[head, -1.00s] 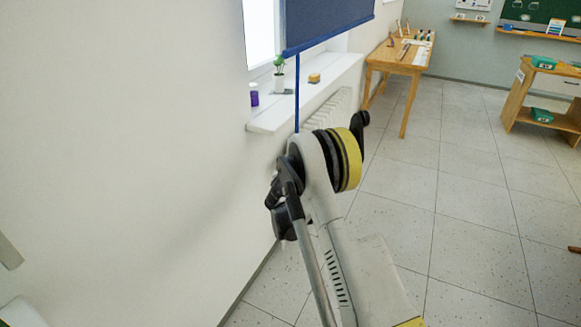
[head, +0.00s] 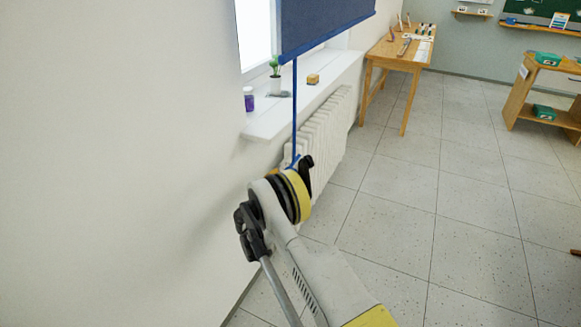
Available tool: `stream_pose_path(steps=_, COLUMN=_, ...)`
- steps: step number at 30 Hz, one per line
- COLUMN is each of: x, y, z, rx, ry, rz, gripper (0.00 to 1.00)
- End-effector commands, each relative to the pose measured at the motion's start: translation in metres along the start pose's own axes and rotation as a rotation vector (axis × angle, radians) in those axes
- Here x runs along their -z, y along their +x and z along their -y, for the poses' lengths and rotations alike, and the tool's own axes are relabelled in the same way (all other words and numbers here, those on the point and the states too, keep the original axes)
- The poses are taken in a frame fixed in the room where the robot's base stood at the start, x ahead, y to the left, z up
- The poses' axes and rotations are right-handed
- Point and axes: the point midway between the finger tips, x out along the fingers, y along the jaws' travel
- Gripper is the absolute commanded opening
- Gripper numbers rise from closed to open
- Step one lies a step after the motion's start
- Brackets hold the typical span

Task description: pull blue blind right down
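The blue blind (head: 325,22) hangs in front of the bright window, its lower edge above the sill. A thin blue cord (head: 294,110) runs straight down from the blind's lower left part. A small blue piece (head: 292,162) at the cord's lower end is next to my wrist. My arm's yellow and black wrist is below the sill, in front of the radiator. A black part of my gripper (head: 306,172) shows beside the cord's end. The fingertips are mostly hidden behind the wrist, so I cannot tell whether they grip the cord.
The white sill (head: 262,127) holds a purple jar (head: 249,98), a potted plant (head: 275,80) and a small yellow-brown block (head: 313,79). A white radiator (head: 322,130) stands below. A wooden table (head: 397,62) is beyond it. The tiled floor to the right is clear.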

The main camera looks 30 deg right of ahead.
Motion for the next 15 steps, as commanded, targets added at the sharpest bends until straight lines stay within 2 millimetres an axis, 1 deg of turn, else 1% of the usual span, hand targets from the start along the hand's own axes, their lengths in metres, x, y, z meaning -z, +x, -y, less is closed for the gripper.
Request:
stream_pose_path(steps=1, x=0.004, y=0.012, z=0.002, rx=0.003, ry=0.001, rz=0.000, gripper=0.36)
stream_pose_path(steps=3, x=0.004, y=0.026, z=0.002, rx=0.002, ry=0.001, rz=0.000, gripper=0.36)
stream_pose_path(steps=9, x=0.003, y=0.059, z=0.001, rx=0.000, ry=0.002, rz=-0.001, gripper=0.36)
stream_pose_path(steps=12, x=0.002, y=0.068, z=0.000, rx=0.000, ry=0.003, rz=-0.002, gripper=0.36)
stream_pose_path(steps=15, x=0.001, y=0.072, z=0.000, rx=-0.001, ry=0.003, rz=-0.002, gripper=0.36)
